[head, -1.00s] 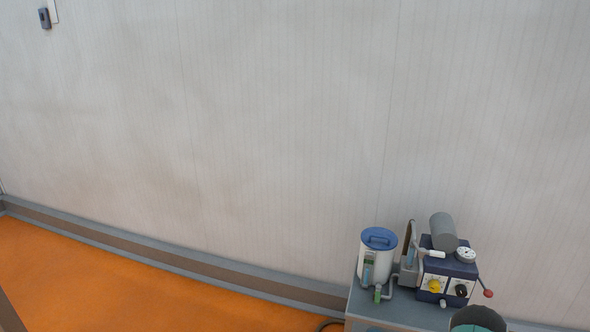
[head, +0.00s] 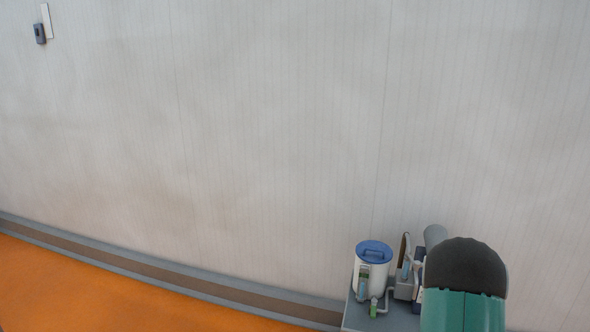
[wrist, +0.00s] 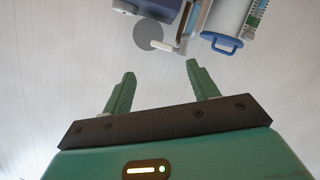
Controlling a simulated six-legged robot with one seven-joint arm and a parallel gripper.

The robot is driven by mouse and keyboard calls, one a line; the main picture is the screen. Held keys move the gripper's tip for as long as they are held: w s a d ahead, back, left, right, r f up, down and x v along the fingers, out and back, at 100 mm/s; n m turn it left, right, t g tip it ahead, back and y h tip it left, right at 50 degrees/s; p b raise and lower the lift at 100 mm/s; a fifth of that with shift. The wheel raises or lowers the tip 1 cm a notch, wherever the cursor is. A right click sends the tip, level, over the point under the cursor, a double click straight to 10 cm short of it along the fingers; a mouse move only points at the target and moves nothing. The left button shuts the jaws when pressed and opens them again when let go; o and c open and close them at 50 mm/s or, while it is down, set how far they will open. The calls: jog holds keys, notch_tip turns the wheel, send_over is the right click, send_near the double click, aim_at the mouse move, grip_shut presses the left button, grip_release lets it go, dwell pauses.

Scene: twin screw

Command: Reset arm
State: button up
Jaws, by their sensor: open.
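My gripper (wrist: 160,85) shows in the wrist view with its two green fingers spread apart and nothing between them. In the head view a green arm part of mine with a dark rounded top stands at the lower right, and my fingers do not show there. It hides most of the blue machine. In the wrist view the gripper is apart from the bench equipment, which shows beyond the fingertips at the top.
A white canister with a blue lid (head: 374,249) stands on a grey bench (head: 372,322) at the lower right. A grey cylinder (head: 434,235) is beside it. A plain wall (head: 230,130) fills the back. Orange floor (head: 80,290) at left is clear.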

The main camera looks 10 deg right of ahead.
jog(key=s+a+r+g+y, duration=0.1)
jog(key=s+a+r+y, duration=0.1)
jog(key=a+r, duration=0.9)
jog(key=s+a+r+g+y, duration=0.1)
jog(key=a+r+g+y, duration=0.15)
jog(key=a+r, duration=0.8)
jog(key=s+a+n+g+y, duration=0.1)
jog(key=s+a+g+y, duration=0.2)
jog(key=s+a, duration=1.9)
jog(key=shift+s+a+r+y, duration=0.35)
jog(key=shift+a+r+y, duration=0.05)
jog(key=shift+r+y, duration=0.05)
jog(key=shift+d, duration=0.15)
